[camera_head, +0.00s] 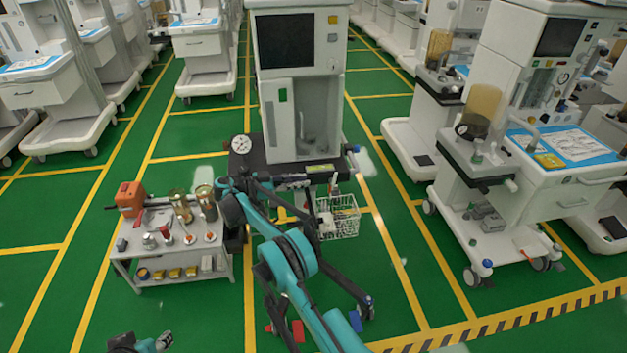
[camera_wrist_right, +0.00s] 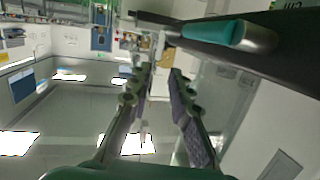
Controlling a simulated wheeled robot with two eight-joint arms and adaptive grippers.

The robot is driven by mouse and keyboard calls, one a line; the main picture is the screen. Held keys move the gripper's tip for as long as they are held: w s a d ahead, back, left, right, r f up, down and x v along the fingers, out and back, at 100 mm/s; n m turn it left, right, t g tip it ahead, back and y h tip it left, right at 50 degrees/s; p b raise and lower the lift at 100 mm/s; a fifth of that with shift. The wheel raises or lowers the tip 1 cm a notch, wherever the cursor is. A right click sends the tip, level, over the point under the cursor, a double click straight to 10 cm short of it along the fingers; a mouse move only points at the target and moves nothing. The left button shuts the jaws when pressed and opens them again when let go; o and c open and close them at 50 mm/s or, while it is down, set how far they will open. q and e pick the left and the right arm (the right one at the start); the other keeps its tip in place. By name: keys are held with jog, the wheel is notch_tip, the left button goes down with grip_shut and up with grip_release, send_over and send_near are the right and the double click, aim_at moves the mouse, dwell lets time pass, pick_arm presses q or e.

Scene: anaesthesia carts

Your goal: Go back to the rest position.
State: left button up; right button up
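My right arm, teal and black, reaches up from the bottom centre in the head view.
A white anaesthesia machine (camera_head: 302,95) stands ahead, with a wire basket (camera_head: 338,218) at its front. A low trolley (camera_head: 172,270) with an orange tool (camera_head: 130,198) and jars is at left. Another machine (camera_head: 550,185) stands at right. Green floor is clear at lower left.

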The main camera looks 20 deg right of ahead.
jog(key=shift+a+r, duration=0.15)
jog(key=shift+a, duration=0.55)
jog(key=s+d+r+n+t+y, duration=0.25)
jog(key=s+r+n+y, duration=0.45)
jog(key=r, duration=0.4)
jog(key=s+a+r+n+t+y, duration=0.1)
jog(key=s+a+r+n+y, duration=0.2)
jog(key=s, duration=0.6)
jog(key=s+a+f+n+t+y, duration=0.1)
jog(key=s+a+f+n+y, duration=0.1)
jog(key=s, duration=0.6)
jog(key=s+a+f+n+t+y, duration=0.2)
jog(key=s+a+f+n, duration=0.1)
jog(key=s, duration=0.5)
jog(key=s+a+f+n+t+y, duration=0.1)
jog(key=s+a+f+n+y, duration=0.1)
jog(key=s, duration=0.6)
jog(key=shift+a+f+n, duration=0.35)
jog(key=shift+a+n, duration=0.55)
jog(key=shift+a, duration=0.05)
